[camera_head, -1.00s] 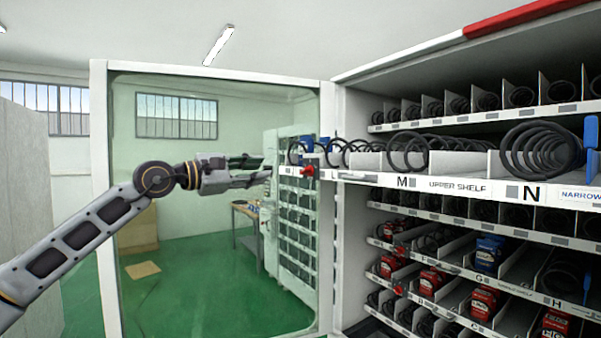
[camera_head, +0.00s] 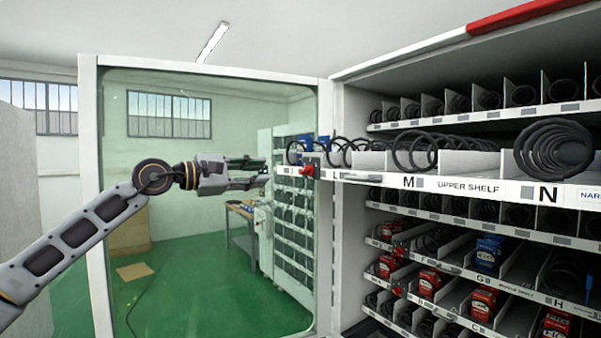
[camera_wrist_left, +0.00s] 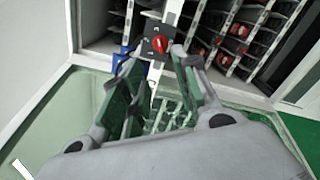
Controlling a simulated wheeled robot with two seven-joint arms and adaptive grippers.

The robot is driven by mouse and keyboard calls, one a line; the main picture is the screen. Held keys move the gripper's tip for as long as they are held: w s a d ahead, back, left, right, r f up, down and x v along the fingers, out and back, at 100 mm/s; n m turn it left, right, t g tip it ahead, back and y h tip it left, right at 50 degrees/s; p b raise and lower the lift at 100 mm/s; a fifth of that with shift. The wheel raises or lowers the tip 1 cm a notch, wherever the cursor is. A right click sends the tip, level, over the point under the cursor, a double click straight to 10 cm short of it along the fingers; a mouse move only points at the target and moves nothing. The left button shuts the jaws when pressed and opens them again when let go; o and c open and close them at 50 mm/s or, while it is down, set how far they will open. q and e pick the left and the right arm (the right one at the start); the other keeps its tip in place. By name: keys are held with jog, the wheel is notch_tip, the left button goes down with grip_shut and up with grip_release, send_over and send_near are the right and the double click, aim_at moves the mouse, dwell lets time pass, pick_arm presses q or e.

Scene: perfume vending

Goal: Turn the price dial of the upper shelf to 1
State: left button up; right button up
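The upper shelf (camera_head: 475,187) extends out from the vending machine cabinet. At the left end of its front rail is the red price dial (camera_head: 307,170) on a small dark plate. In the left wrist view the red dial (camera_wrist_left: 159,44) lies between and beyond the fingertips. My left gripper (camera_head: 266,171) is open and empty, just left of the dial, with a small gap to it; its fingers (camera_wrist_left: 160,55) are spread in the wrist view. The number the dial points to is too small to read. My right gripper is not in view.
A glass door (camera_head: 88,200) stands open behind my left arm. Spring coils (camera_head: 415,152) stand on the upper shelf near the dial. Lower shelves hold red boxes (camera_head: 432,281) and blue boxes (camera_head: 488,254). The space in front of the shelf looks clear.

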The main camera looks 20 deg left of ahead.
aim_at(302, 171)
pick_arm(q)
jog(key=shift+a, duration=0.1)
jog(key=shift+w, duration=0.15)
dwell(0.4)
jog(key=p+x, duration=0.4)
jog(key=x, duration=0.7)
jog(key=shift+w+d+r, duration=0.1)
jog(key=shift+w+d, duration=0.15)
jog(key=shift+d, duration=0.1)
jog(key=shift+p+x, duration=0.45)
jog(key=shift+x, duration=0.45)
jog(key=shift+c, duration=0.4)
grip_shut()
